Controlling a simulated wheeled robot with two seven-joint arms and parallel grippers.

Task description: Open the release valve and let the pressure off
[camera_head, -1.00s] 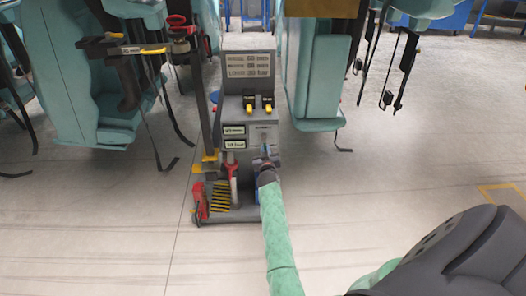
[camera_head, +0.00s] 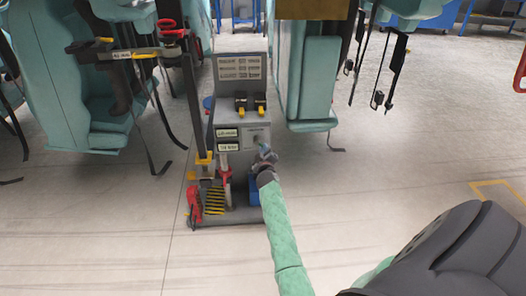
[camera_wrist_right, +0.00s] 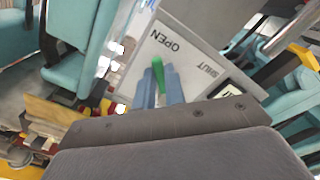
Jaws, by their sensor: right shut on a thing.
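A grey pump stand (camera_head: 242,67) stands on the floor in the middle of the head view. On its front is a light valve panel, which the wrist view shows close up with the words OPEN and SHUT (camera_wrist_right: 203,67). A green valve lever (camera_wrist_right: 157,68) sticks up from between the blue-grey fingers of my right gripper (camera_wrist_right: 160,88). The right gripper (camera_head: 264,155) is shut on the lever, at the right side of the stand's front. The lever's pivot is hard to make out. My left gripper is not in view.
Yellow-black switches (camera_head: 250,103) sit above the panel. A red tool (camera_head: 194,204) and a yellow-striped pedal area (camera_head: 214,200) are at the stand's base. Teal seats (camera_head: 305,85) with hanging straps flank the stand. The floor (camera_head: 400,160) to the right is clear.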

